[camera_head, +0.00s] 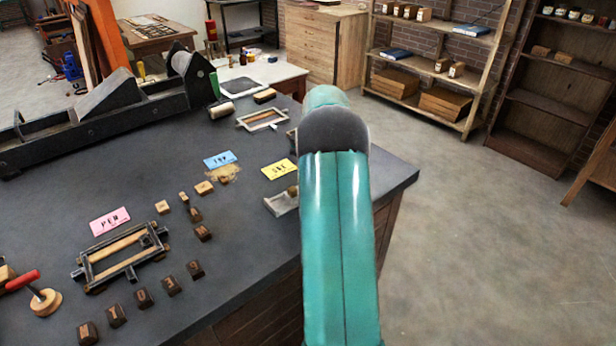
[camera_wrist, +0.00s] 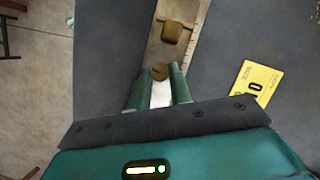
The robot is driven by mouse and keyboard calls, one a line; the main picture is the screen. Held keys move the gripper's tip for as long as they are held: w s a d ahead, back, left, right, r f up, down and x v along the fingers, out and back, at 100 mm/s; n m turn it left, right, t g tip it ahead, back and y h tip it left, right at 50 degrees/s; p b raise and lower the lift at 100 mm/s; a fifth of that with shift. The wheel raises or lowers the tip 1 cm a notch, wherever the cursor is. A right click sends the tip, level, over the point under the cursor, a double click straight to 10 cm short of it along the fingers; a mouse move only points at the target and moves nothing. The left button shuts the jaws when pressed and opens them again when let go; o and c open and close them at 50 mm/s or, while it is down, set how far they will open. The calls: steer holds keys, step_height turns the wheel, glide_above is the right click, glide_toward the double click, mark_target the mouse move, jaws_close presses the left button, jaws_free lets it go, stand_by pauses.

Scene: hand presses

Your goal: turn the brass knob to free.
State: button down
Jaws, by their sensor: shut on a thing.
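The brass knob (camera_wrist: 160,72) is a small round brown-gold piece at the tips of my gripper (camera_wrist: 158,84) in the wrist view. The two green fingers are shut on it from either side. It sits on a pale metal tray with a ruled edge (camera_wrist: 198,27). A larger brass-coloured block (camera_wrist: 175,32) stands farther along the same tray. In the head view the tray (camera_head: 279,206) lies near the bench's right edge, partly behind my teal arm, with a brass piece (camera_head: 292,190) on it. My gripper is hidden there.
A yellow card (camera_head: 279,169) lies beside the tray, and a blue card (camera_head: 220,159) farther left. Small wooden type blocks, metal frames and a pink card (camera_head: 110,221) lie on the dark bench (camera_head: 245,255). The floor to the right is clear.

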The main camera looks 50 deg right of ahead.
steer(key=shift+w+a+n+g+h, duration=0.15)
steer(key=shift+n+g+h, duration=0.35)
steer(key=shift+n, duration=1.1)
steer(key=c, duration=1.3)
jaws_free()
steer(key=shift+r, duration=0.15)
steer(key=shift+w+d+v, duration=0.1)
steer(key=shift+v, duration=3.3)
steer(key=shift+w+d+v, duration=0.1)
steer(key=shift+v, duration=3.3)
